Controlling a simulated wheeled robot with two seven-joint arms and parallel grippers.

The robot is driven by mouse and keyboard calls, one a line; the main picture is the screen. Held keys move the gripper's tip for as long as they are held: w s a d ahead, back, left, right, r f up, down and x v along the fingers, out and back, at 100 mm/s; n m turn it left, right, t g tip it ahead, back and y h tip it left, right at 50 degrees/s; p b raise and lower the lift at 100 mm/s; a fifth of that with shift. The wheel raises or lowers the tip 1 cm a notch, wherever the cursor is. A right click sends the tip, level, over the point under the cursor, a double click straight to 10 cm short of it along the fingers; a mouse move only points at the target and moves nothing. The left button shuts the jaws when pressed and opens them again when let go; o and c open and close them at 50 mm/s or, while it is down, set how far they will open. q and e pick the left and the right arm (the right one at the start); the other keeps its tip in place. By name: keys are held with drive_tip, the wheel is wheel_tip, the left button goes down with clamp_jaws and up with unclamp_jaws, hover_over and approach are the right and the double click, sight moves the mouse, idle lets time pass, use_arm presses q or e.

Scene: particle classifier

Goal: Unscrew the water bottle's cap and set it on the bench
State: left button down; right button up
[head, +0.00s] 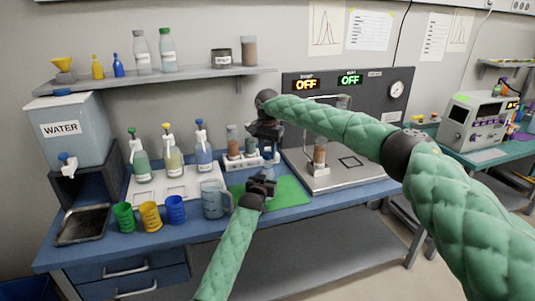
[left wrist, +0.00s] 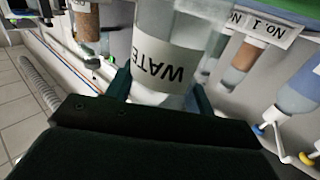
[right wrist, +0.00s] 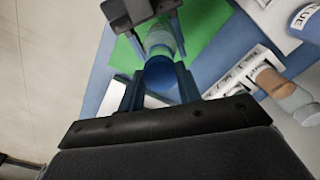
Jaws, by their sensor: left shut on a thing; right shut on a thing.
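The water bottle (head: 268,160) is clear, with a white WATER label in the left wrist view (left wrist: 160,62). It stands above the green mat (head: 290,193). My left gripper (head: 262,183) is shut around the bottle's body; its fingers show on both sides of the label. My right gripper (head: 265,138) is above the bottle, pointing down, shut on the blue cap (right wrist: 160,73). The cap lies in line with the bottle (right wrist: 158,38) below it. Whether cap and bottle still touch is hidden by the gripper.
A measuring jug (head: 213,199) stands left of my left gripper. At right is a panel machine with a metal plate (head: 335,178). The green mat's right part is clear.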

sight(267, 153)
drive_tip(key=shift+r, duration=1.65)
use_arm(q)
drive_tip(key=shift+c, duration=2.3)
unclamp_jaws()
